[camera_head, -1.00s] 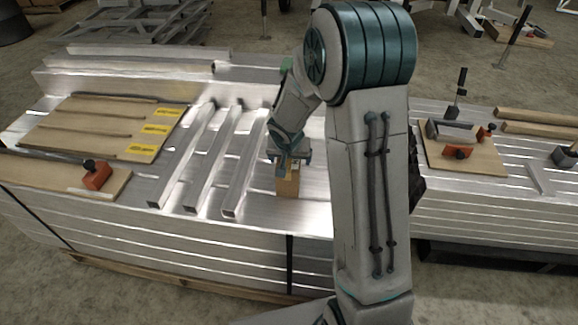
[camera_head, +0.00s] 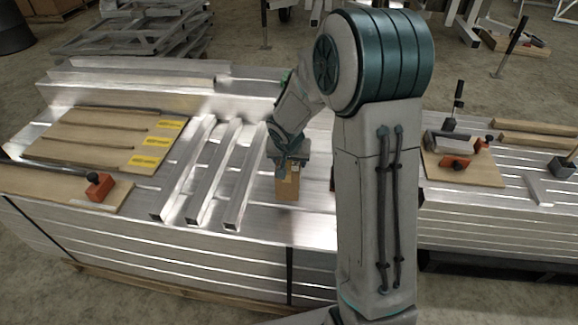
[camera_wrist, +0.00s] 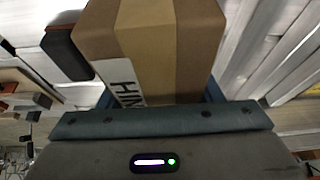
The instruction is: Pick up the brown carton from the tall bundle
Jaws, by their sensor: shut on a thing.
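The brown carton (camera_head: 287,189) is a small box, held upright in my gripper (camera_head: 288,170) over the shiny top of the tall bundle (camera_head: 310,225). In the wrist view the carton (camera_wrist: 165,40) fills the upper middle, with a lighter tape strip and a white printed label on its side. My gripper (camera_wrist: 160,108) is shut on it. The fingers are mostly hidden behind the carton and the gripper body. A small gap under the carton cannot be judged surely from the head view.
Several square metal tubes (camera_head: 212,172) lie just left of the carton. Wooden boards with yellow labels (camera_head: 150,160) and an orange-black clamp (camera_head: 99,186) lie farther left. A lower stack to the right bears a board (camera_head: 462,168) with clamps and tools.

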